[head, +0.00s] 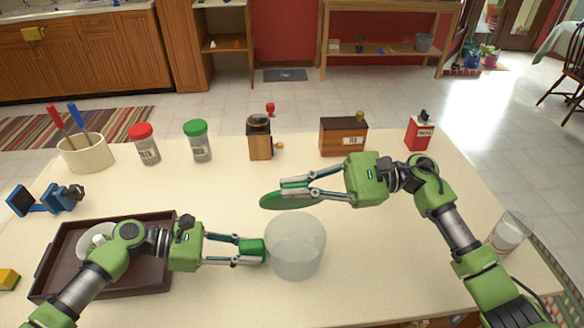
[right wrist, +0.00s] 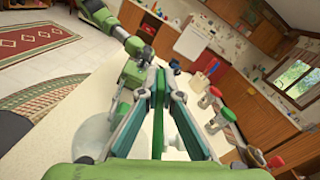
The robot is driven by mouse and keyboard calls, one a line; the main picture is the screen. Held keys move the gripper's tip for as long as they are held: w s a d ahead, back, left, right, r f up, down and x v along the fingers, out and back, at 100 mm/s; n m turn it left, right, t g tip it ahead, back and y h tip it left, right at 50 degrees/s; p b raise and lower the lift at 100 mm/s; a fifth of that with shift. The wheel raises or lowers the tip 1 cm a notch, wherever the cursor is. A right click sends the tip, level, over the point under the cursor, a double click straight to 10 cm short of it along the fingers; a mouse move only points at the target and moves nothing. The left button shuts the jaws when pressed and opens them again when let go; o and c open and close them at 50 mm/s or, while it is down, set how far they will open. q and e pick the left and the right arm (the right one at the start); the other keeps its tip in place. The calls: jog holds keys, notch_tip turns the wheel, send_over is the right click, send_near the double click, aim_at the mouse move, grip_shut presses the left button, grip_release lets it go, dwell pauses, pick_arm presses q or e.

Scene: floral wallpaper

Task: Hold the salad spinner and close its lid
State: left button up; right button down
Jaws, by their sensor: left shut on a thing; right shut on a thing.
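The salad spinner (head: 296,250) is a clear, frosted bowl standing at the front middle of the table, with its top uncovered. My left gripper (head: 250,250) is shut on the bowl's green handle (head: 250,246) at its left side. My right gripper (head: 290,188) is shut on the green lid (head: 284,201) and holds it above and behind the bowl, apart from it. In the right wrist view the lid (right wrist: 158,125) shows edge-on between the fingers, and the bowl (right wrist: 92,138) is at lower left.
A dark tray (head: 62,262) with a white item is at left. Behind stand a utensil crock (head: 86,152), red-lidded jar (head: 146,150), green-lidded jar (head: 198,145), grinder (head: 260,145), wooden box (head: 342,138) and red tin (head: 419,134). A glass (head: 508,235) stands at right.

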jog(key=s+f+n, duration=0.8)
jog(key=s+f, duration=0.1)
jog(key=f, duration=0.5)
jog(key=shift+s+d+f, duration=0.15)
jog(key=shift+d, duration=0.15)
pick_arm(q)
jog(key=shift+s, duration=0.1)
pick_arm(e)
jog(key=shift+f, duration=0.1)
jog(key=c, duration=2.2)
grip_release()
pick_arm(q)
jog(key=shift+d, duration=0.1)
